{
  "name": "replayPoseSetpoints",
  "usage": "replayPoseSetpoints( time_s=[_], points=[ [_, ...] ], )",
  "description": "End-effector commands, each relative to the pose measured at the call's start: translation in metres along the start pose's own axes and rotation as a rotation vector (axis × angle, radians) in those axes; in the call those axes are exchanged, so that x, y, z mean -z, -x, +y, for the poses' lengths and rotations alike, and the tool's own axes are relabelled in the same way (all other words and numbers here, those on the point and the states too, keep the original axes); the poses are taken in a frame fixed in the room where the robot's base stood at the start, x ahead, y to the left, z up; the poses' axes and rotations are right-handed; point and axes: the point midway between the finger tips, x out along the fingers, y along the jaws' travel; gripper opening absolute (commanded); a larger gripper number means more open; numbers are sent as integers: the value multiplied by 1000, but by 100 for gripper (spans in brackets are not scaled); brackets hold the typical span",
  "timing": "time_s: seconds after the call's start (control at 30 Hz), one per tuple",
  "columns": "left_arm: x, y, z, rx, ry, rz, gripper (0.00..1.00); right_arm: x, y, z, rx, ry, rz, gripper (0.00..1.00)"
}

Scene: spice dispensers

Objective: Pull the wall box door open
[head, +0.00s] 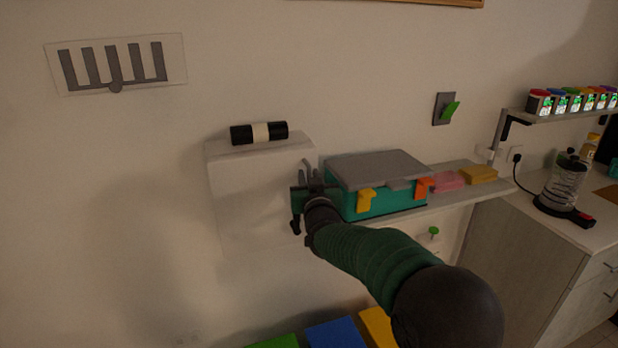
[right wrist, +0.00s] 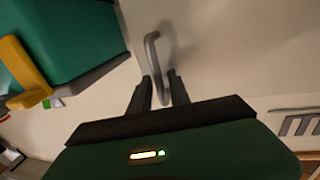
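The wall box (head: 258,200) is a white box on the wall, left of the teal toolbox, and its door looks closed. Its grey bar handle (head: 306,170) is on the right part of the box front. The handle also shows in the right wrist view (right wrist: 152,56), running down between my fingers. My left gripper is not in view.
A black and white cylinder (head: 260,132) lies on top of the box. Blue and yellow things (head: 335,334) are below.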

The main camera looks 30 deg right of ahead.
Motion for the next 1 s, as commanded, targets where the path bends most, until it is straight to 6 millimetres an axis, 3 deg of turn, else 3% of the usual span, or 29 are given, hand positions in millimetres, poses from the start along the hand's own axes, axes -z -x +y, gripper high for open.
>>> replayPoseSetpoints(
  time_s=[0.03,0.17,1.0],
  points=[
    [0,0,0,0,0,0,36,0,0,0,0,0,0,15],
    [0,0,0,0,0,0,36,0,0,0,0,0,0,0],
    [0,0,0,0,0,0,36,0,0,0,0,0,0,0]
  ],
)
